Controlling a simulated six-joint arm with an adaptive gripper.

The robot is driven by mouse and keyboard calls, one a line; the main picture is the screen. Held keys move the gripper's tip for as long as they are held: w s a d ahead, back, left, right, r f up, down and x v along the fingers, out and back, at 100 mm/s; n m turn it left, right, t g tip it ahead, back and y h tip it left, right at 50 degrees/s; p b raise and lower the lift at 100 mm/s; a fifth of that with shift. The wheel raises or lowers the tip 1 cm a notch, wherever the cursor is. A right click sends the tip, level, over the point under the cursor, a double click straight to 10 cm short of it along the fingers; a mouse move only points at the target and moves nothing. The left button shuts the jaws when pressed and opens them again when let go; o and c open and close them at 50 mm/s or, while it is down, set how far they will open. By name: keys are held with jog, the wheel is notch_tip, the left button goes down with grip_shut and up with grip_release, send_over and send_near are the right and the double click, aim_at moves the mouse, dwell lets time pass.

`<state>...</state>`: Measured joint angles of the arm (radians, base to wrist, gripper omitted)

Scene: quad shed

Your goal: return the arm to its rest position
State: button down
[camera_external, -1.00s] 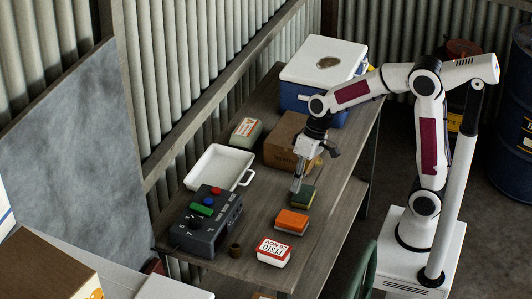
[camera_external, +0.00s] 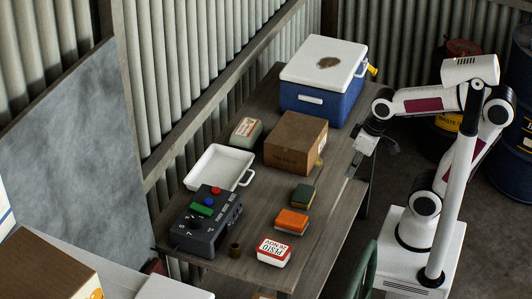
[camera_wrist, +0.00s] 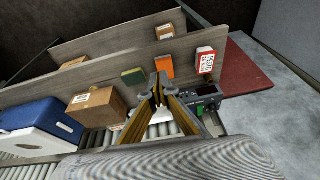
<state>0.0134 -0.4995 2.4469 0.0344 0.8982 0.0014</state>
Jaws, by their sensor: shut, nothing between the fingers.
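My gripper (camera_external: 349,176) is shut and empty beside the right long edge of the workbench (camera_external: 262,215), pointing down and to the left. In the wrist view its fingertips (camera_wrist: 159,80) are together with nothing between them. My arm is folded back near its white base at the right. The gripper is clear of the green and yellow sponge (camera_external: 303,195), the orange block (camera_external: 291,222) and the cardboard box (camera_external: 296,145), which stand to its left on the bench.
A blue cooler (camera_external: 313,104) with a white lid stands at the bench's far end. A white tray (camera_external: 219,168), a control box (camera_external: 203,225) and a red and white tub (camera_external: 272,252) stand nearer. Blue drums (camera_external: 513,165) are at the right. A green chair back (camera_external: 366,270) is below.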

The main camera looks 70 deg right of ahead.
jog(key=shift+s+d+r+t, duration=0.1)
jog(key=shift+s+r+t, duration=0.55)
jog(key=shift+r, duration=0.3)
jog(key=shift+s+d+r+t, duration=0.1)
jog(key=shift+s+r+t, duration=0.35)
jog(key=shift+s+r, duration=0.35)
jog(key=shift+w, duration=0.1)
